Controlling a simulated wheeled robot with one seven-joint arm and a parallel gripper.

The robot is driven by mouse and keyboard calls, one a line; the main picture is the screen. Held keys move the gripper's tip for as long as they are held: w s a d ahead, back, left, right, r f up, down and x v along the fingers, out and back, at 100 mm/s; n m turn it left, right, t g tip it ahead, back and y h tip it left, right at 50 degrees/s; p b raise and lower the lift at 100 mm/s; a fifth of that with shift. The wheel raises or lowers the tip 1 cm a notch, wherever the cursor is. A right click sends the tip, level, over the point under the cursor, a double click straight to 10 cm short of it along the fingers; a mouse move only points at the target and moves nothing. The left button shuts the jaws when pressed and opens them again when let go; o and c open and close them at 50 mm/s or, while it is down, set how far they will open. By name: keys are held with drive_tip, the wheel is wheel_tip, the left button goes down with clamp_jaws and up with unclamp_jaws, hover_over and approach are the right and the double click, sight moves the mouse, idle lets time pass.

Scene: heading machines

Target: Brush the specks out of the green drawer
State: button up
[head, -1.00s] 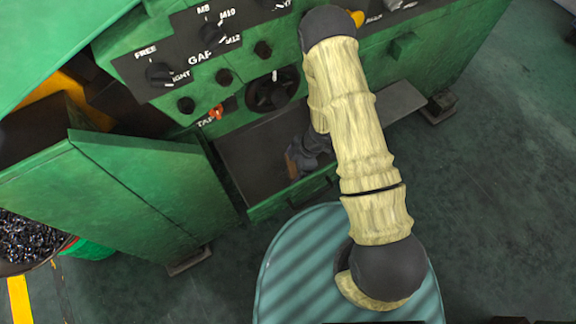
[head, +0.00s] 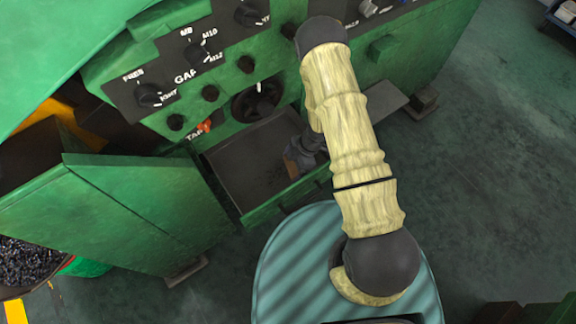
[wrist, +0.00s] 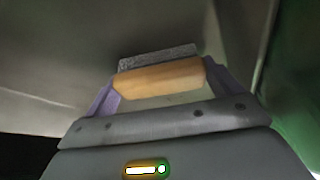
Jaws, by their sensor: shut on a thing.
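The green drawer (head: 262,211) is pulled out of the green machine, its dark inside facing up in the head view. My gripper (head: 304,152) is down in the drawer near its right side, partly hidden by my arm. In the wrist view my gripper (wrist: 160,88) is shut on a brush (wrist: 165,77) with an orange-tan wooden back and grey bristles. The brush (head: 291,167) shows as a small brown piece in the head view. The bristles are close to the drawer floor; I cannot tell if they touch. I can make out no specks.
A green machine door (head: 140,205) stands open left of the drawer. Knobs (head: 150,95) and an orange-red piece (head: 205,126) are on the panel above it. A bin of dark metal chips (head: 28,262) stands at lower left.

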sight(273, 182)
drive_tip(key=shift+d+f, duration=0.1)
drive_tip(key=shift+d, duration=0.15)
drive_tip(key=shift+w+d+p, duration=0.5)
drive_tip(key=shift+d+p, duration=0.05)
drive_tip(key=shift+d, duration=0.15)
drive_tip(key=shift+w+d+p, duration=0.45)
drive_tip(key=shift+d+p, duration=0.05)
drive_tip(key=shift+d, duration=0.15)
drive_tip(key=shift+s+a+f, duration=0.1)
drive_tip(key=shift+s, duration=0.05)
drive_tip(key=shift+s+a, duration=0.4)
drive_tip(key=shift+a, duration=0.35)
drive_tip(key=shift+s+a, duration=0.4)
drive_tip(key=shift+a, duration=0.3)
drive_tip(key=shift+s+a+b, duration=0.2)
drive_tip(key=shift+s+a, duration=0.3)
drive_tip(key=shift+a, duration=0.2)
drive_tip(key=shift+s+a+b, duration=0.15)
drive_tip(key=shift+s+a, duration=0.3)
drive_tip(key=shift+a, duration=0.25)
drive_tip(key=shift+s+a, duration=0.1)
drive_tip(key=shift+s+a+b, duration=0.2)
drive_tip(key=shift+s+a, duration=0.15)
drive_tip(key=shift+a, duration=0.35)
drive_tip(key=shift+s+a+b, duration=0.15)
drive_tip(key=shift+s+a, duration=0.2)
drive_tip(key=shift+a, duration=0.3)
